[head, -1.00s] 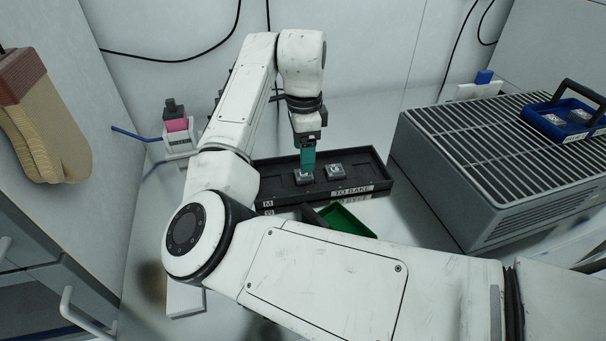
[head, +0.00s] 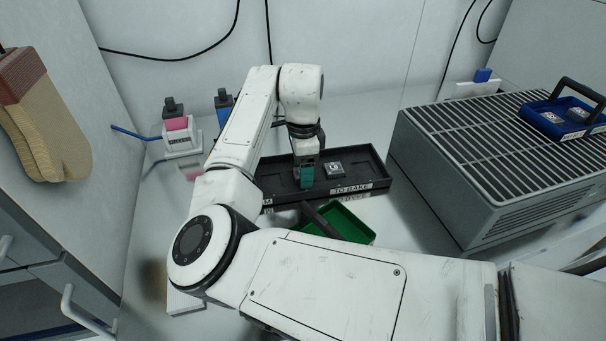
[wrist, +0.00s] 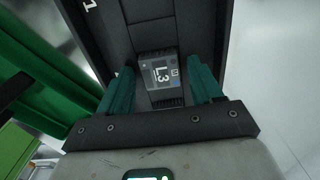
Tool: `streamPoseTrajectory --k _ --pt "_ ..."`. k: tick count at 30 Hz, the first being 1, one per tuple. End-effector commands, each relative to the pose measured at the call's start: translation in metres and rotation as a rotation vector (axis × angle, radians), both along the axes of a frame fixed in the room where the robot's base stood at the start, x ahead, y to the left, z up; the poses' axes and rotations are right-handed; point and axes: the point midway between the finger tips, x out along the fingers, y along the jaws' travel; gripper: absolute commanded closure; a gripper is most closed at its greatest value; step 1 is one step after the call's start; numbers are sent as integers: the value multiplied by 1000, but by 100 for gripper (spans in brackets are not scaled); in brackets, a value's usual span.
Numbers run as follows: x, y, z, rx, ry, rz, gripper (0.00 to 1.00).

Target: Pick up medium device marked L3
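The device marked L3 (wrist: 160,75) lies in the black tray, between the two teal fingers of my gripper (wrist: 160,90) in the wrist view. The fingers are apart, with a gap showing on each side of the device near their tips. In the head view my gripper (head: 305,176) points down into the left-middle part of the black "TO BAKE" tray (head: 365,157), and it hides the L3 device there. Another grey device (head: 335,169) lies in the tray just right of my gripper.
A green carrier (head: 345,222) with a dark handle stands in front of the tray. A grey slatted unit (head: 480,150) is to the right, with a blue carrier (head: 562,115) on top. Bottles with pink (head: 176,124) and blue (head: 223,108) parts stand at the back left.

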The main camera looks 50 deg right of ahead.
Motion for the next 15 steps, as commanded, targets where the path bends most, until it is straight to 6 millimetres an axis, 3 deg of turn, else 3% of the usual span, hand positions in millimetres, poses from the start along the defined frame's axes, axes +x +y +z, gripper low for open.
streamPoseTrajectory --k 15 --pt "-1 0 -3 3 2 0 86"
